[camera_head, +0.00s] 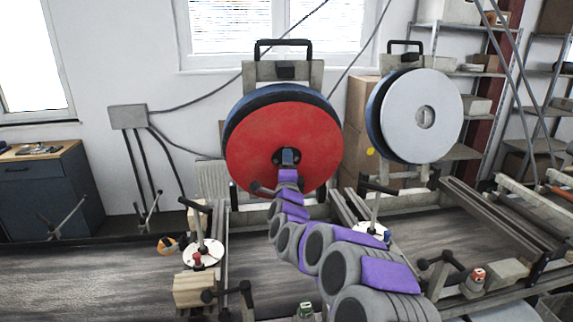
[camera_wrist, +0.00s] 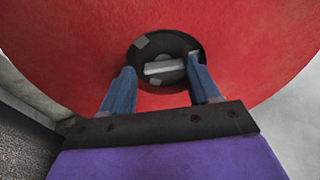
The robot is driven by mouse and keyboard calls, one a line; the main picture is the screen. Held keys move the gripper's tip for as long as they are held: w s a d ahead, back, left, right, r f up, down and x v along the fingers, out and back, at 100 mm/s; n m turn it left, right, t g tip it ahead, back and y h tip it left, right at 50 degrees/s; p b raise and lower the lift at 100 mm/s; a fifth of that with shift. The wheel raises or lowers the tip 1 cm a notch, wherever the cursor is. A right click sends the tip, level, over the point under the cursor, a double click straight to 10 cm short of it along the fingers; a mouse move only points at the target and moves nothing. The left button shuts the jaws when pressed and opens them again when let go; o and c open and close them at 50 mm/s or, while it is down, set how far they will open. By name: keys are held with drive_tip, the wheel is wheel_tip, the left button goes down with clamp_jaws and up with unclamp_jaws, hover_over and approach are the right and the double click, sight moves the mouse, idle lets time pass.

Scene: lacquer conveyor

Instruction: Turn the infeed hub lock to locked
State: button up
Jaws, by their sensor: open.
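A large red disc (camera_head: 255,140) stands upright on a frame, with a dark round hub at its centre. In the wrist view the hub (camera_wrist: 182,46) holds a pale bar-shaped lock handle (camera_wrist: 163,67), lying almost level with a slight tilt. My gripper (camera_head: 288,157) is in front of this hub; in the wrist view its two blue fingers (camera_wrist: 160,70) are apart, one towards each end of the bar. I cannot tell whether they touch it. In the head view my gripper hides most of the hub and the bar.
A second, silvery disc (camera_head: 440,95) with its own hub stands to the right. Below are dark conveyor beds (camera_head: 95,285), rails and black clamp handles (camera_head: 440,262). White round plates with posts (camera_head: 203,255) stand beside the rails. A grey cabinet (camera_head: 45,195) is at the left.

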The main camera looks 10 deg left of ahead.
drive_tip(key=p+v, duration=0.2)
drive_tip(key=v, duration=1.4)
drive_tip(key=shift+s+f, duration=0.15)
